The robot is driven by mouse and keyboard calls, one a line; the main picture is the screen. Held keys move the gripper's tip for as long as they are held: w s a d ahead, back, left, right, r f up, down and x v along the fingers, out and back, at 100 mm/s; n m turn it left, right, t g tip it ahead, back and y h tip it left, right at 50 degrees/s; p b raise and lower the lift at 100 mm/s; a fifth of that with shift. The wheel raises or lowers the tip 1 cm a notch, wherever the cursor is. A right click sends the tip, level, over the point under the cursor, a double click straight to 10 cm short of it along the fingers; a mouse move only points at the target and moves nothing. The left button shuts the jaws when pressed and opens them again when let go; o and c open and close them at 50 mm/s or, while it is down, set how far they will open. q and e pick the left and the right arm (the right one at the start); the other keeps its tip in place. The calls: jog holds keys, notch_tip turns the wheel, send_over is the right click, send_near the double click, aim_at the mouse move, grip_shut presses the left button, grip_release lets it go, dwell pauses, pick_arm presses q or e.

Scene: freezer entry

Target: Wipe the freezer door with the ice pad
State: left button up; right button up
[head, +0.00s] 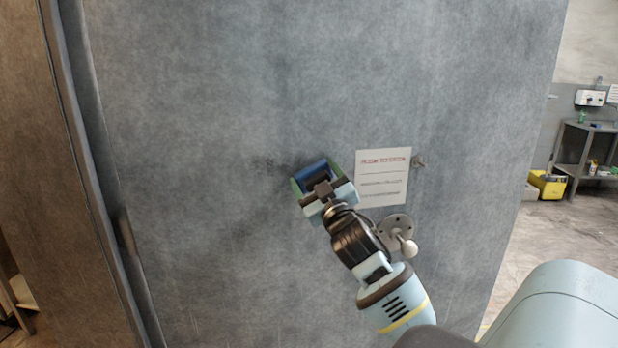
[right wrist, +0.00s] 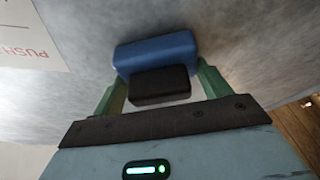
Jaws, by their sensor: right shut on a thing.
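The grey freezer door (head: 230,120) fills most of the head view. A dark smudge (head: 268,164) shows on it just left of my right gripper. My right gripper (head: 313,174) is shut on the blue ice pad (head: 315,168), with its green fingers on both sides of the pad. In the right wrist view the ice pad (right wrist: 155,52) has a black block (right wrist: 160,85) on its near side and lies at the door surface (right wrist: 250,40); I cannot tell whether it presses on it. My left gripper is not in view.
A white sign (head: 383,177) is on the door right of the gripper. A round metal plate with a knob (head: 398,235) sticks out below the sign. A metal table (head: 588,150) and a yellow box (head: 548,185) stand far right.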

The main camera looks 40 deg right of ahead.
jog(key=shift+s+d, duration=0.1)
jog(key=shift+d, duration=0.05)
jog(key=shift+r, duration=0.85)
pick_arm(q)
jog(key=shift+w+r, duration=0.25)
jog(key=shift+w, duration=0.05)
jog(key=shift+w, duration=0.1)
pick_arm(e)
jog(key=shift+a, duration=0.3)
jog(key=shift+w+a, duration=0.85)
jog(key=shift+a, duration=0.15)
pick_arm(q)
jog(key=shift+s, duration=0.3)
pick_arm(e)
jog(key=shift+w+a, duration=0.1)
jog(key=shift+a, duration=0.1)
